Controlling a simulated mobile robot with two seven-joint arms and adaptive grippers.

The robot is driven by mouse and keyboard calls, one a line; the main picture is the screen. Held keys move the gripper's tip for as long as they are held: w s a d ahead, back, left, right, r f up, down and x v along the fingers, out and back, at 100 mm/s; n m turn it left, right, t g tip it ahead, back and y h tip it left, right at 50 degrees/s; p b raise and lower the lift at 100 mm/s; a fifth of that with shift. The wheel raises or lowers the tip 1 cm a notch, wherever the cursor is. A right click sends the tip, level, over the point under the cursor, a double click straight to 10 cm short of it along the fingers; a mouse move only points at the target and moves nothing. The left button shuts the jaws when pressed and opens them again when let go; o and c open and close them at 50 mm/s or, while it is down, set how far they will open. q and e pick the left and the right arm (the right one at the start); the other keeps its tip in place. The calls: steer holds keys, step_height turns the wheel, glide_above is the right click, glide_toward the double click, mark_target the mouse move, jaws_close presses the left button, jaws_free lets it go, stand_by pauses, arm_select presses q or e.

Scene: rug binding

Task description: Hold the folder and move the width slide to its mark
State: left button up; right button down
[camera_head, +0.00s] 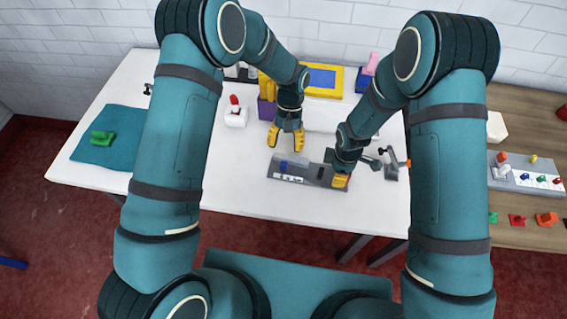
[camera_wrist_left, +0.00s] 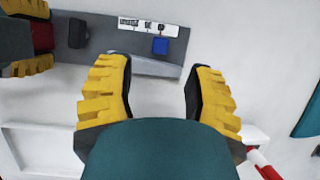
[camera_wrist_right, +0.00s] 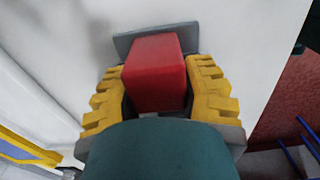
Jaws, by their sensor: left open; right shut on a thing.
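The grey folder (camera_head: 300,182) lies on the white table in the head view, with a white printed scale strip (camera_wrist_left: 140,25) along it. A small blue block (camera_wrist_left: 160,45), apparently the width slide's knob, sits at the strip; it also shows in the head view (camera_head: 284,164). A dark block (camera_wrist_left: 77,33) stands on the folder nearer its right-hand end. My left gripper (camera_head: 286,140) is open and empty beside the folder, apart from the blue block. My right gripper (camera_wrist_right: 158,90) is shut on a red block (camera_wrist_right: 155,75) at the folder's right end.
A white block with a red knob (camera_head: 235,114) stands left of my left gripper. A stand with an orange lever (camera_head: 393,163) is right of the folder. A teal mat (camera_head: 90,150) with a green piece lies far left.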

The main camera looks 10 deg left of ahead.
mark_target(283, 163)
arm_select(q)
steer(key=x, duration=0.7)
steer(key=shift+s+f, duration=0.1)
steer(key=shift+f, duration=0.3)
jaws_close()
